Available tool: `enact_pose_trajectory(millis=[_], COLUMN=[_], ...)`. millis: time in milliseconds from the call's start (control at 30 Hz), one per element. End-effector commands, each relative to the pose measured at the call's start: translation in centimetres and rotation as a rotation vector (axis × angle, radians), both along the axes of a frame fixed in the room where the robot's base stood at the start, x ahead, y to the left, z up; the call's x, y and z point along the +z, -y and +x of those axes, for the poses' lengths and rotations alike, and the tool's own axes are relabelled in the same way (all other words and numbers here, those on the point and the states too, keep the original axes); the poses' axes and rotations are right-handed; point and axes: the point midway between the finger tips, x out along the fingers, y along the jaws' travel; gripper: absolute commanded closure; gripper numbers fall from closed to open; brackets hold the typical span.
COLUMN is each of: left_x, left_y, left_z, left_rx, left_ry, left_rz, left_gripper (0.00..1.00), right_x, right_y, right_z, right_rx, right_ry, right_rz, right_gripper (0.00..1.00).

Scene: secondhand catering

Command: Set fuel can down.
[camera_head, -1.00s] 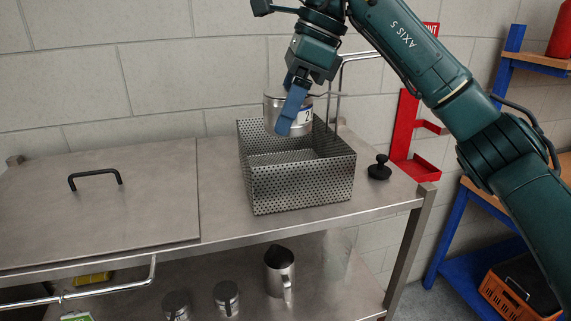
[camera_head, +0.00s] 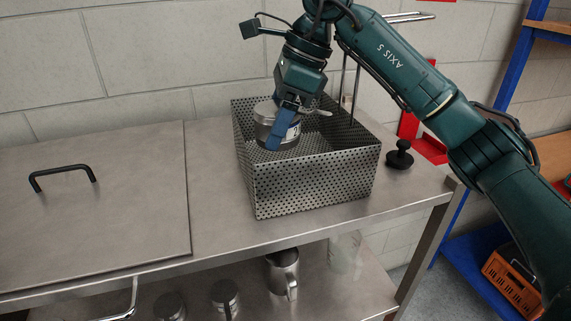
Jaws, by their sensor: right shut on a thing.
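The fuel can (camera_head: 264,117) is a short silver tin with a pale label. My right gripper (camera_head: 281,128), with blue fingers, is shut on it. The can is inside the perforated metal basket (camera_head: 315,180), near its left back part, with its lower part below the rim line. I cannot tell whether its base touches the basket floor. The basket stands on the steel counter and has a tall wire handle at the back. My left gripper is not in view.
A steel lid with a black handle (camera_head: 62,172) covers the counter's left side. A black knobbed tamper (camera_head: 399,155) stands right of the basket. A steel jug (camera_head: 283,271), a clear jug (camera_head: 344,253) and tins stand on the shelf below. An orange crate (camera_head: 512,283) is at the lower right.

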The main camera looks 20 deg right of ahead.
Motion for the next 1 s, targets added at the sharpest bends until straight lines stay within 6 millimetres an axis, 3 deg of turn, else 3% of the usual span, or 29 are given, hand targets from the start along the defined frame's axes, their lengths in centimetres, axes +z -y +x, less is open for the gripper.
enact_pose_trajectory(millis=[133,500,967,1000], left_x=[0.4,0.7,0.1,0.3], left_y=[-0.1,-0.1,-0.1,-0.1], left_z=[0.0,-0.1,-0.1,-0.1], left_rx=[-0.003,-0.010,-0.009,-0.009], left_ry=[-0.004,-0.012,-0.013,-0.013], left_rz=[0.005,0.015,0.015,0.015], left_gripper=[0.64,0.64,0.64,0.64], right_x=[-2.6,-6.9,-8.2,-8.0], right_y=[0.0,0.0,0.0,0.0], right_z=[-0.1,-0.1,0.0,0.0], right_rx=[0.002,0.001,0.001,0.001], right_ry=[-0.001,-0.002,0.001,0.000], right_rz=[0.000,-0.001,0.001,0.000], right_gripper=[0.64,0.64,0.64,0.31])
